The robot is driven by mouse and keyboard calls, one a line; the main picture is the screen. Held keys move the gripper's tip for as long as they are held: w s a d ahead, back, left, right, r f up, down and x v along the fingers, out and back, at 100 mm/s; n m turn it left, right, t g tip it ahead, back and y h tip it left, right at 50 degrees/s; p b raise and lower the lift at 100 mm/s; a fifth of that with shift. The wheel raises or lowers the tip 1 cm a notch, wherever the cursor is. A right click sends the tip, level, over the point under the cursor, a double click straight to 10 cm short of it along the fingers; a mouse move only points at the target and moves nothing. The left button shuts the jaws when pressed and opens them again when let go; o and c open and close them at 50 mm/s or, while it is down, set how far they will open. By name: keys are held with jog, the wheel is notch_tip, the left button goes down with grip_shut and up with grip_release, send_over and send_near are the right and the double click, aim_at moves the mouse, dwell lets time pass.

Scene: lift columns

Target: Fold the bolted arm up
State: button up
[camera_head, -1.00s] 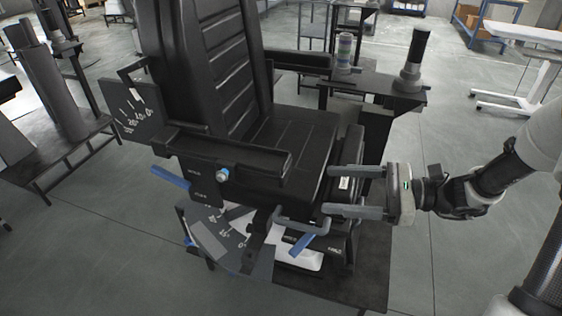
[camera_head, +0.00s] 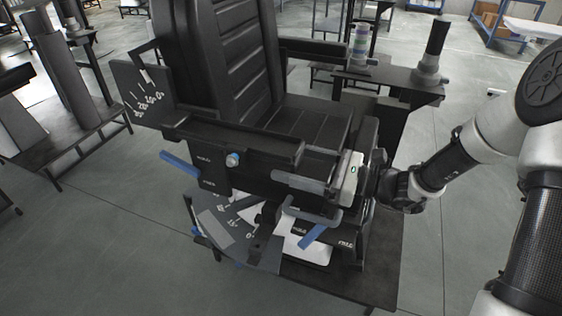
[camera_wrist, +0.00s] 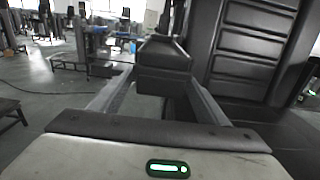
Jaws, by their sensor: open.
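The bolted arm is the black near-side armrest (camera_head: 255,142) of a black padded chair (camera_head: 222,60). It lies about level beside the seat, with a round blue-and-silver bolt (camera_head: 232,160) below it. My gripper (camera_head: 281,194) is open near the armrest's front end, its grey fingers pointing left in the head view. In the wrist view, the block-like armrest end (camera_wrist: 164,72) shows ahead between the fingers of my gripper (camera_wrist: 160,84). I cannot tell whether they touch it.
A blue lever (camera_head: 180,165) sticks out at left, and another blue lever (camera_head: 314,236) lies below my gripper. Dial plates (camera_head: 140,93) are marked with numbers. The far armrest (camera_head: 315,49) and a side stand (camera_head: 390,78) stand behind. Open floor (camera_head: 100,255) lies at lower left.

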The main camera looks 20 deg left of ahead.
jog(key=shift+w+a, duration=0.15)
jog(key=shift+a, duration=1.45)
jog(key=shift+c, duration=0.2)
